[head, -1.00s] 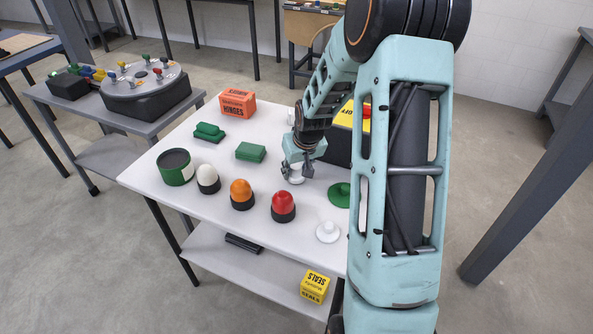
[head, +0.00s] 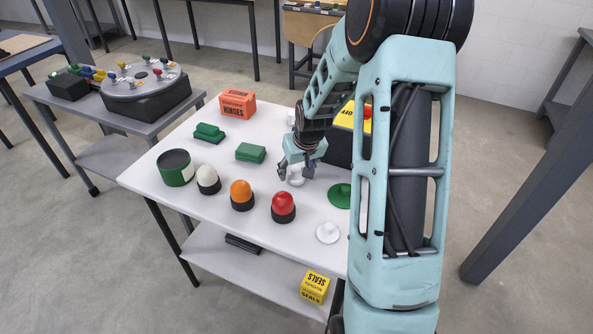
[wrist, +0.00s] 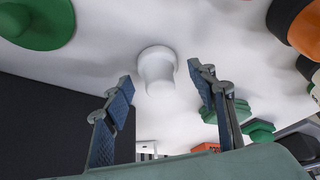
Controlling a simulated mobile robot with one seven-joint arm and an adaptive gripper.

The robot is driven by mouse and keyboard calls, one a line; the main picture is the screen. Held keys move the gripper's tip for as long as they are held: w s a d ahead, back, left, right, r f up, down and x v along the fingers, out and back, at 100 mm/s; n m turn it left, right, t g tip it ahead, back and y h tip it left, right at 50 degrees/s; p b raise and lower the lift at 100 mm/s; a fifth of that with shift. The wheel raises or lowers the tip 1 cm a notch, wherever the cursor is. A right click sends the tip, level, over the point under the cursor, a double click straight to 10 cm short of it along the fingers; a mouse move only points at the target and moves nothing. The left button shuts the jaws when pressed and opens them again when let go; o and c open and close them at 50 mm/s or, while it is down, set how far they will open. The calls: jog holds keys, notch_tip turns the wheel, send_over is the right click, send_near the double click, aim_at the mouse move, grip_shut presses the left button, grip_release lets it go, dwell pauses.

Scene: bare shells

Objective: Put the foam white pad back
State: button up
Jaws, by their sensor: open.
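A small white round piece with a flanged end (head: 296,180) stands on the white table top (head: 190,205); it shows in the wrist view (wrist: 157,72) between my fingers. My gripper (head: 296,172) is open around it, with a gap on each side in the wrist view (wrist: 166,84). A second white piece, a flat disc with a knob (head: 327,233), lies near the table's front right. I cannot tell by sight which white piece is foam.
Near my gripper are a green knobbed disc (head: 340,195), red (head: 283,206), orange (head: 241,194) and white (head: 207,179) domes, a green tin (head: 175,168), green blocks (head: 250,152) and an orange hinges box (head: 237,104). A black-and-yellow box (head: 338,148) stands behind. A side table holds a grey turntable (head: 146,85).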

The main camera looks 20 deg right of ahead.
jog(key=p+v, duration=0.1)
jog(key=v, duration=1)
jog(key=shift+r, duration=0.25)
